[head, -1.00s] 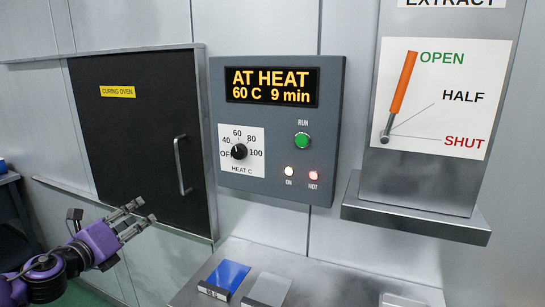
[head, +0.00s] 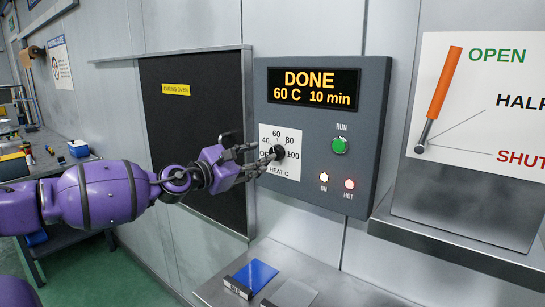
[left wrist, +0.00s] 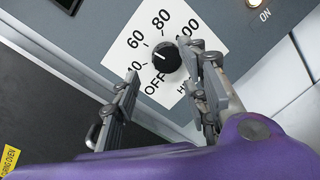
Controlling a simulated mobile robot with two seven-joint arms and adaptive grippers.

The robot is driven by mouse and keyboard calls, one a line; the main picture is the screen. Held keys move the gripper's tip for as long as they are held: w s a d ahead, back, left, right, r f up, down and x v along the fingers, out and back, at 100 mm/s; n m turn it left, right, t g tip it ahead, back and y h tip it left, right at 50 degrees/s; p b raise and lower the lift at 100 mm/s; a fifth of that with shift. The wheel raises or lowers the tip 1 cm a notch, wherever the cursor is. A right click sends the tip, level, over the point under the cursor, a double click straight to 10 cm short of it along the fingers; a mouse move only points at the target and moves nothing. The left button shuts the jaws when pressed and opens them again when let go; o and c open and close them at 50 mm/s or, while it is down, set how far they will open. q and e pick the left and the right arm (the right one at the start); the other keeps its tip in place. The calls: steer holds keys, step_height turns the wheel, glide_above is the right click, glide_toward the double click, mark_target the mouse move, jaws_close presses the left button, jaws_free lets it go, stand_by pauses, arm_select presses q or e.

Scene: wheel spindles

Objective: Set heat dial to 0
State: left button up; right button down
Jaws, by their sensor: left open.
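The heat dial (head: 278,153) is a small black knob on a white plate marked OFF, 40, 60, 80 and 100. In the left wrist view the dial (left wrist: 167,56) shows a white mark that seems to point towards the 40 side. My left gripper (head: 258,160) is open at the dial, coming from the left. In the left wrist view its fingers (left wrist: 160,62) lie on either side of the knob; I cannot tell whether they touch it. The display (head: 313,88) reads DONE, 60 C, 10 min. My right gripper is not in view.
The curing oven door (head: 195,110) is closed behind my left arm. A green RUN button (head: 339,146) and two lit lamps sit right of the dial. The extract lever (head: 440,95) is farther right. A metal bench (head: 240,262) with a blue plate lies below.

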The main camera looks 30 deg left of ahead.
mark_target(272, 150)
arm_select(q)
steer(key=w, duration=0.1)
steer(key=w+b, duration=0.1)
steer(key=w, duration=0.1)
steer(key=shift+w+d+f+b, duration=0.25)
steer(key=shift+w+d+b, duration=0.1)
steer(key=shift+w+d, duration=0.05)
steer(key=shift+w+d+r+b, duration=0.1)
steer(key=shift+w+d+b, duration=0.15)
steer(key=shift+w, duration=0.35)
steer(key=shift+a, duration=0.1)
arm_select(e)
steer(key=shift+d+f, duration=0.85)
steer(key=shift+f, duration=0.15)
arm_select(q)
steer(key=shift+r, duration=0.1)
steer(key=c, duration=1)
steer(key=shift+r, duration=0.1)
